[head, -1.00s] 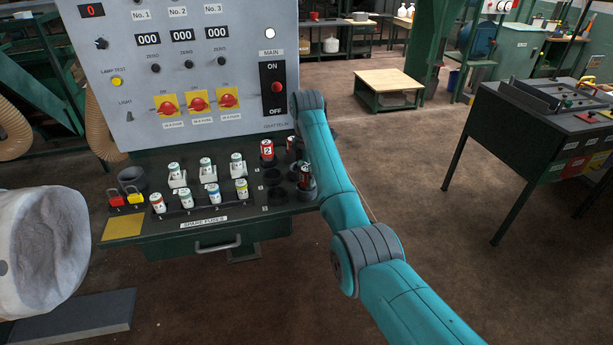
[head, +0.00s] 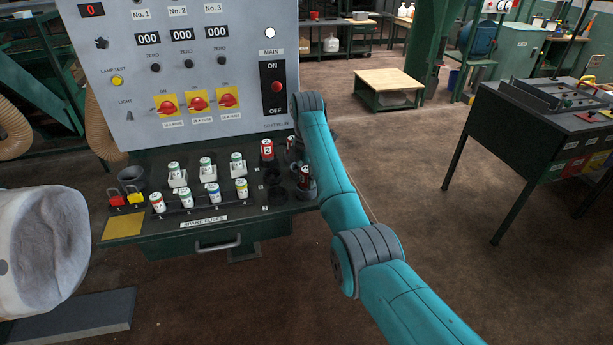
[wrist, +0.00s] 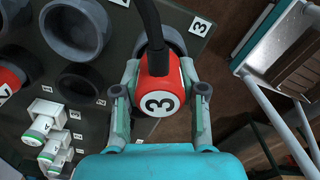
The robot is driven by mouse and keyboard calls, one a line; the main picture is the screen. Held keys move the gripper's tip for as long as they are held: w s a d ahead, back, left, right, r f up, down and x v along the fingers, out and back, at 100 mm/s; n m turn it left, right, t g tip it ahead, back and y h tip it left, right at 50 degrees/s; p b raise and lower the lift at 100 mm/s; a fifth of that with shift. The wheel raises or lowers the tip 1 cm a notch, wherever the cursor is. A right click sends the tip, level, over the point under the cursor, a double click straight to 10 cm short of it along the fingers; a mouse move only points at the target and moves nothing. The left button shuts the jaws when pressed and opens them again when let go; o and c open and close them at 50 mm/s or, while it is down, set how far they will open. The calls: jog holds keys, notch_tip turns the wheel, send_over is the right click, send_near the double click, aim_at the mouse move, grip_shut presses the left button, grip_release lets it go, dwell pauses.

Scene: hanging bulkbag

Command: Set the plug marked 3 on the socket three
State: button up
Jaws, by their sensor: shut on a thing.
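The plug marked 3 (wrist: 162,92) is red with a white numbered face and a black cable; it sits between the two fingers of my gripper (wrist: 160,95) in the wrist view. My gripper is shut on it. A dark round socket (wrist: 178,44) shows partly behind the plug, close to a white label 3 (wrist: 200,27). I cannot tell whether the plug touches or enters this socket. In the head view my arm hides much of this spot, and the gripper's fingers cannot be made out there.
Other dark round sockets (wrist: 75,30) lie left of the plug. A red plug marked 2 (head: 267,150) stands on the panel shelf, near several white fuses (head: 186,195). The shelf's right edge is close; a dark table (head: 545,125) stands farther right, with open floor between.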

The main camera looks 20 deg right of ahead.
jog(key=shift+f, duration=0.35)
jog(key=o, duration=0.9)
jog(key=shift+o, duration=0.2)
